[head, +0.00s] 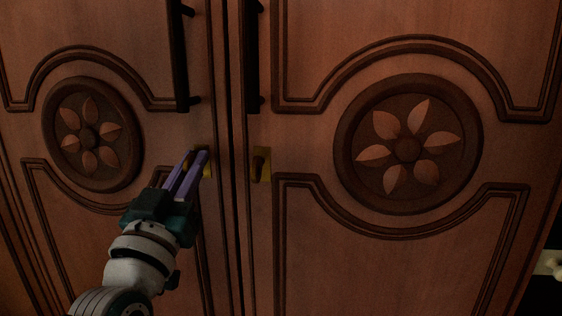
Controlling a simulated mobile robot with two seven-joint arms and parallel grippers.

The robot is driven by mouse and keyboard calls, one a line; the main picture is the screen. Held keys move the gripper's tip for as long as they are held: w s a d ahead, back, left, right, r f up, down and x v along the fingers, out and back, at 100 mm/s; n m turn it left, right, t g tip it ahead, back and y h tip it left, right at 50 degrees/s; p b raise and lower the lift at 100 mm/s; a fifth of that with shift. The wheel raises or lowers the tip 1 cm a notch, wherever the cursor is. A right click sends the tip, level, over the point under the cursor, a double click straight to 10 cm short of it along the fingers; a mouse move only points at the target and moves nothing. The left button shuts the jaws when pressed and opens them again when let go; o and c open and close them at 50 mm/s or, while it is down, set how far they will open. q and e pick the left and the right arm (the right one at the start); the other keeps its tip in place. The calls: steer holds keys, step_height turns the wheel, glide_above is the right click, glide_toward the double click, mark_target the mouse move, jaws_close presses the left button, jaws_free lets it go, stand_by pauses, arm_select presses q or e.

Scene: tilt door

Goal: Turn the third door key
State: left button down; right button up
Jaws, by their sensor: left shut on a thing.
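Two carved wooden doors meet near the middle of the head view, a left door (150,35) and a right door (310,130). My left gripper (198,161) reaches up from the lower left to the left door's brass lock plate (207,168). Its purple fingers are shut on the key there; the fingers hide the key, so its angle cannot be told. On the right door, a dark key (258,166) sits in its own brass plate (265,175), with nothing touching it. My right gripper is not in view.
A dark vertical handle stands out on the left door (179,60) and another on the right door (252,60), both above the lock plates. Round flower carvings decorate both doors. A pale thing (550,263) shows at the right edge. The space before the right door is clear.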

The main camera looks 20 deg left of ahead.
arm_select(q)
steer(key=c, duration=1)
jaws_free()
steer(key=shift+o, duration=0.2)
steer(key=v, duration=1)
steer(key=shift+p, duration=0.35)
